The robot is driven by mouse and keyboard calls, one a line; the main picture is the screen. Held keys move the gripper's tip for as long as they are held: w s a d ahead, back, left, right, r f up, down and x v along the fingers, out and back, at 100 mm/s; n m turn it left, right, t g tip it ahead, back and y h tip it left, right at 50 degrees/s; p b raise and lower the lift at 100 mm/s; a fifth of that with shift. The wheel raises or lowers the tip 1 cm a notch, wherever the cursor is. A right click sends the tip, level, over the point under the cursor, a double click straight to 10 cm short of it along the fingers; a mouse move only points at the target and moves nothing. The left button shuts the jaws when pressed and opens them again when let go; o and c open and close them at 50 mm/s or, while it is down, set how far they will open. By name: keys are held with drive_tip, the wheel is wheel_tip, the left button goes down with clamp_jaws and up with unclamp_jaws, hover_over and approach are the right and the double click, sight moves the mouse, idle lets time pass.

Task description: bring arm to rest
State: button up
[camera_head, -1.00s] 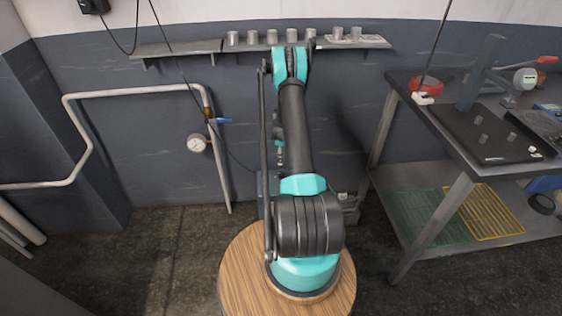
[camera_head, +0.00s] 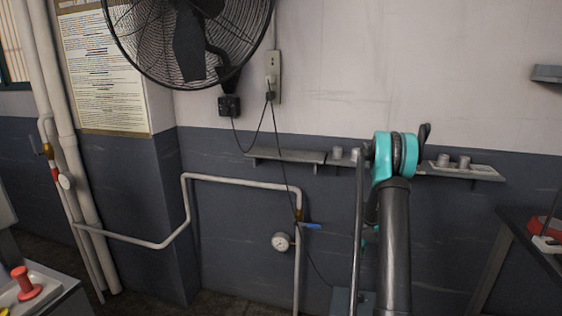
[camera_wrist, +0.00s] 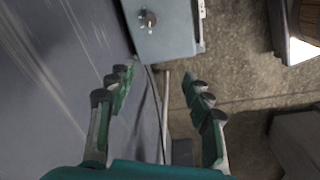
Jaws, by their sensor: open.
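My gripper (camera_wrist: 158,88) shows in the wrist view with its green and grey fingers spread apart. It is open and nothing is between the fingers. A dark wall surface lies to its left and the concrete floor to its right. In the head view my teal and black arm stands at the lower right, in front of the wall shelf. My gripper cannot be made out in the head view.
A wall shelf (camera_head: 290,156) carries several small grey cylinders. A pipe with a gauge (camera_head: 281,242), a large fan (camera_head: 190,35) and a table (camera_head: 520,225) stand around. A grey-blue box (camera_wrist: 165,30) shows beyond my fingers.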

drive_tip(key=s+a+r+m+t, duration=0.1)
drive_tip(key=s+a+r+m, duration=0.1)
drive_tip(key=s+a+r, duration=0.45)
drive_tip(key=s+a+r+m+t, duration=0.1)
drive_tip(key=s+a+r+m, duration=0.2)
drive_tip(key=s+r, duration=0.65)
drive_tip(key=s+a+r+m, duration=0.1)
drive_tip(key=s+a+m, duration=0.1)
drive_tip(key=s, duration=0.8)
drive_tip(key=s+a+r+m+t, duration=0.1)
drive_tip(key=s+a, duration=0.3)
drive_tip(key=s, duration=0.5)
drive_tip(key=shift+s+a+r+m, duration=0.15)
drive_tip(key=shift+s+r+m, duration=0.3)
drive_tip(key=shift+m, duration=0.45)
